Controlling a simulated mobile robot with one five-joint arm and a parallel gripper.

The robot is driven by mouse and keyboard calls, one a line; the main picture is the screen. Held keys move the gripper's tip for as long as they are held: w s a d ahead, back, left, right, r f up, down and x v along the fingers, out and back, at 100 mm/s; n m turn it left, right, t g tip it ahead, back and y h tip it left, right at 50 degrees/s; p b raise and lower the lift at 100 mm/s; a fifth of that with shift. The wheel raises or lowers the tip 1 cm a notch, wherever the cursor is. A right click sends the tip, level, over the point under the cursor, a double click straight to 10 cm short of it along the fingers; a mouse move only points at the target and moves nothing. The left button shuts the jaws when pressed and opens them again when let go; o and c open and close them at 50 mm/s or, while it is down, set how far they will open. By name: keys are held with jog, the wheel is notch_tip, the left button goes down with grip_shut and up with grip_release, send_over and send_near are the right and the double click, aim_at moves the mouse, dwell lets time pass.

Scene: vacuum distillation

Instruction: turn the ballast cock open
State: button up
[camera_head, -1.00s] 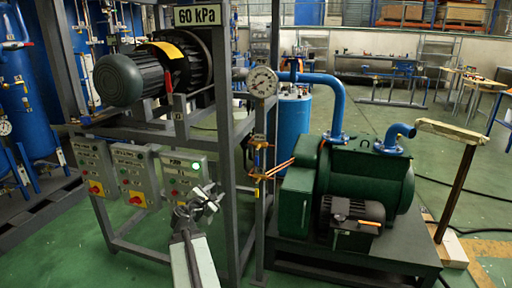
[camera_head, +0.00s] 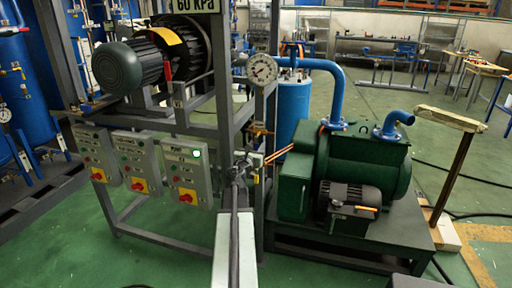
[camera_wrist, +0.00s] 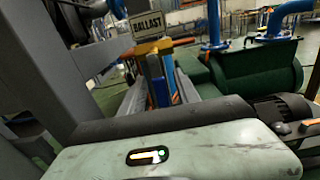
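A BALLAST plate (camera_wrist: 147,24) shows at the top of the wrist view, with a brass-orange fitting (camera_wrist: 152,47) just below it. I take this fitting to be part of the ballast cock, but its handle is not clear. In the head view my gripper (camera_head: 244,163) is at the frame's right post, in front of the lower brass fittings and copper lines, and covers part of them. An upper brass valve (camera_head: 258,130) shows above it. Whether my fingers touch the cock, or are open or shut, cannot be made out.
A pressure gauge (camera_head: 262,69) sits above the valves. A green pump (camera_head: 345,175) stands close on the right, with a blue pipe (camera_head: 336,95). Control boxes (camera_head: 186,172) hang on the grey frame at left.

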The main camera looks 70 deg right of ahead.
jog(key=shift+d, duration=0.15)
jog(key=shift+c, duration=0.4)
grip_shut()
dwell(1.0)
